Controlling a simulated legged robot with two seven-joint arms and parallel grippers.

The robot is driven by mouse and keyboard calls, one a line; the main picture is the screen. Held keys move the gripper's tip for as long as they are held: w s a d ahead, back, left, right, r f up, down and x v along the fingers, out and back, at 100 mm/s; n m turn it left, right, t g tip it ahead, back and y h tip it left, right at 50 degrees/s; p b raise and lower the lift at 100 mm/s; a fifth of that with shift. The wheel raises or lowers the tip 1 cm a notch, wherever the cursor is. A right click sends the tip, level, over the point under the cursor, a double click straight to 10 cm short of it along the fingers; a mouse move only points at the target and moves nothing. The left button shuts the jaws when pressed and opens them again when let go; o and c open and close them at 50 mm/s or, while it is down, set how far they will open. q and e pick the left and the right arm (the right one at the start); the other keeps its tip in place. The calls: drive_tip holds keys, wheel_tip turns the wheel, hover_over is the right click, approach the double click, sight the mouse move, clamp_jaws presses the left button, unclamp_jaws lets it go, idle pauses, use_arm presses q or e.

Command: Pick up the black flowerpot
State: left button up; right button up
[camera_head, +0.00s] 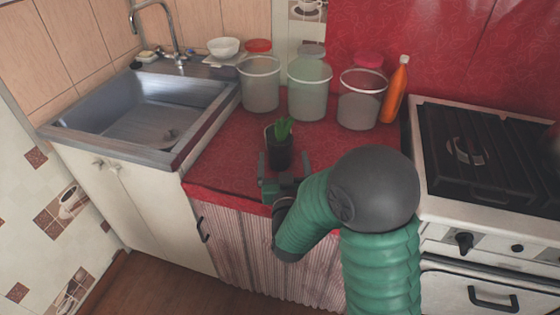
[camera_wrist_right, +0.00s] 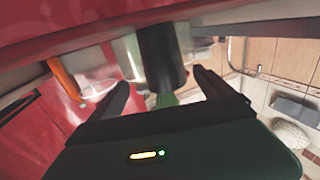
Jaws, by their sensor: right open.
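The black flowerpot (camera_head: 279,154) with a green plant stands upright on the red counter (camera_head: 225,166), near its front. In the right wrist view the flowerpot (camera_wrist_right: 161,60) appears upside down, ahead of the fingers and across the gap between them. My right gripper (camera_head: 284,165) is open, with one finger to each side of the pot in the head view. I cannot tell whether either finger touches it. The right gripper's fingers (camera_wrist_right: 162,88) also show in the wrist view. My left gripper is not in view.
Several clear buckets, among them a left one (camera_head: 260,84) and a right one (camera_head: 361,98), stand behind the pot, with an orange bottle (camera_head: 396,90) beside them. A sink (camera_head: 140,110) is at left and a stove (camera_head: 480,150) at right. Counter left of the pot is clear.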

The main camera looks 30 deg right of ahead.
sight(280, 153)
drive_tip(key=x, duration=0.4)
drive_tip(key=shift+w+a+b, duration=0.3)
drive_tip(key=shift+w+b, duration=0.05)
drive_tip(key=shift+w+d, duration=0.2)
drive_tip(key=shift+d, duration=0.05)
drive_tip(key=shift+a, duration=0.1)
drive_tip(key=c, duration=1.7)
drive_tip(key=shift+c, duration=1.2)
drive_tip(key=shift+r, duration=0.1)
